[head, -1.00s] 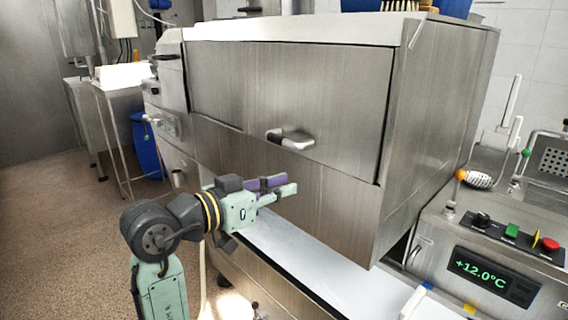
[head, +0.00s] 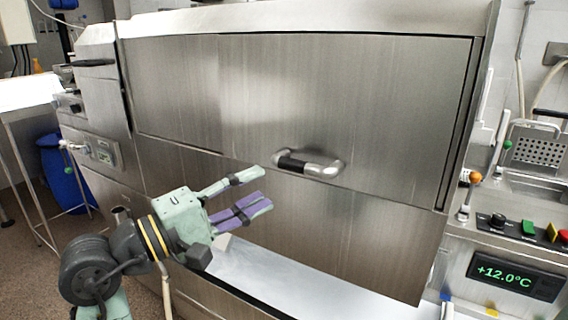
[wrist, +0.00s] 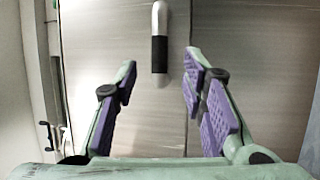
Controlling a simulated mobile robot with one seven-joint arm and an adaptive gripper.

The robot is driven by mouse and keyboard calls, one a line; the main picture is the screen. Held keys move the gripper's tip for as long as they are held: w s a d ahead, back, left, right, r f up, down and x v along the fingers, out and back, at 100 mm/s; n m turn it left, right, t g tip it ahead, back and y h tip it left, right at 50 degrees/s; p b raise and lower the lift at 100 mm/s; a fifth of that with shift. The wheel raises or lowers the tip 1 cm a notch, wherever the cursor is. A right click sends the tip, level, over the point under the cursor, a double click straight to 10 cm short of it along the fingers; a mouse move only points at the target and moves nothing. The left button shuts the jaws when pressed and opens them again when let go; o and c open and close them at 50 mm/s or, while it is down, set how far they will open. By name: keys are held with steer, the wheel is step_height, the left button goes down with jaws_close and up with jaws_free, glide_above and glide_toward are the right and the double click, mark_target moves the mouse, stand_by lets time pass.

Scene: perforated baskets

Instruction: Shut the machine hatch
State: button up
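The machine hatch (head: 400,100) is a broad brushed-steel panel on the front of a big steel machine. A dark line runs along its right edge; I cannot tell whether it is fully shut. Its handle (head: 325,170), a silver bar with a black grip, sits at the panel's lower edge. My gripper (head: 264,188) is open and empty, left of and a little below the handle in the head view. In the wrist view, the handle (wrist: 160,45) stands ahead, lined up between the spread fingers (wrist: 160,78). No contact with it shows.
A white ledge (head: 290,278) runs under the machine front. At the right is a control panel with a +12.0°C display (head: 514,275), buttons and a lever (head: 467,195). A blue barrel (head: 62,175) and a white-topped stand (head: 28,92) are at the left.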

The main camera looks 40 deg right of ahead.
mark_target(296, 169)
steer(key=d, duration=0.3)
steer(key=d+r+p, duration=0.1)
steer(key=d, duration=0.3)
steer(key=d+p, duration=0.1)
steer(key=d, duration=0.2)
steer(key=shift+s+d+r, duration=0.15)
steer(key=shift+d+r, duration=0.1)
steer(key=shift+d, duration=0.05)
steer(key=shift+c, duration=0.5)
jaws_close()
